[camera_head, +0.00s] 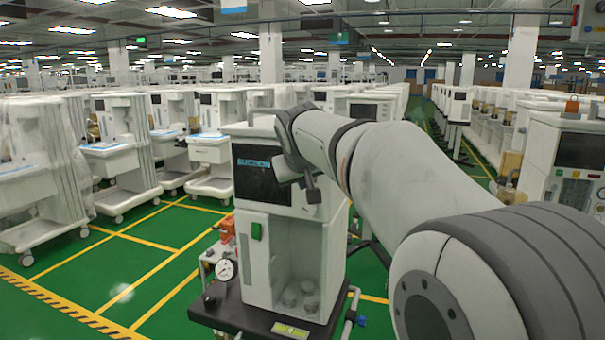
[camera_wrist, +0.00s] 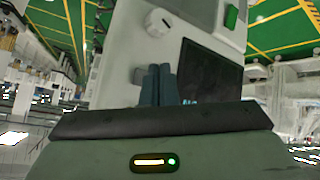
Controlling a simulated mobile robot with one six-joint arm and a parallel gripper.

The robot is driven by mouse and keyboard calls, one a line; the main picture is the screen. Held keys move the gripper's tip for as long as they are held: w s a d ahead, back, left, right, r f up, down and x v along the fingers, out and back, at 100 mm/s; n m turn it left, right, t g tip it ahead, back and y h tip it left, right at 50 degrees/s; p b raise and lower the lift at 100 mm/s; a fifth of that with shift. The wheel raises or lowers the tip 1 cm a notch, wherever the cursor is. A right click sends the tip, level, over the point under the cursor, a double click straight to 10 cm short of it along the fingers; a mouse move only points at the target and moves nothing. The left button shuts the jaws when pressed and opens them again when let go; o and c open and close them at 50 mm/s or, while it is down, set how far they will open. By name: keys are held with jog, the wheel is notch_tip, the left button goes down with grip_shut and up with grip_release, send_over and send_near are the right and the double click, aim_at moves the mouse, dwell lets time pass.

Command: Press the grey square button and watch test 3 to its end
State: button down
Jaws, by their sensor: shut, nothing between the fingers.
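The near white cart (camera_head: 283,225) has a dark screen (camera_head: 258,172) with blue lettering, partly hidden by my arm. The screen also shows in the wrist view (camera_wrist: 210,72), where the cart appears roughly upside down. A green square piece (camera_head: 256,230) sits on the front below the screen; it shows in the wrist view (camera_wrist: 231,17) too. A pale round knob (camera_wrist: 158,22) is on the panel beside the screen. I cannot make out a grey square button or any test number. My gripper (camera_head: 313,192) is shut and empty, in front of the screen's right side; its fingers show in the wrist view (camera_wrist: 158,70).
A pressure gauge (camera_head: 225,270) and an orange part (camera_head: 227,229) stand at the cart's left. The cart's dark base (camera_head: 240,317) juts out in front. Other white carts (camera_head: 118,150) line both sides. Green floor (camera_head: 135,275) with yellow lines is clear at left.

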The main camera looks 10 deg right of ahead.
jog(key=shift+w+d, duration=0.3)
jog(key=shift+w, duration=0.15)
jog(key=shift+d, duration=0.1)
dwell(1.7)
jog(key=shift+w+d, duration=0.15)
jog(key=shift+w, duration=0.1)
jog(key=shift+w+d+p, duration=0.25)
jog(key=shift+w+p, duration=0.15)
dwell(0.7)
dwell(0.3)
jog(key=shift+s+a+b, duration=0.5)
jog(key=shift+s+b, duration=0.05)
jog(key=shift+s, duration=0.25)
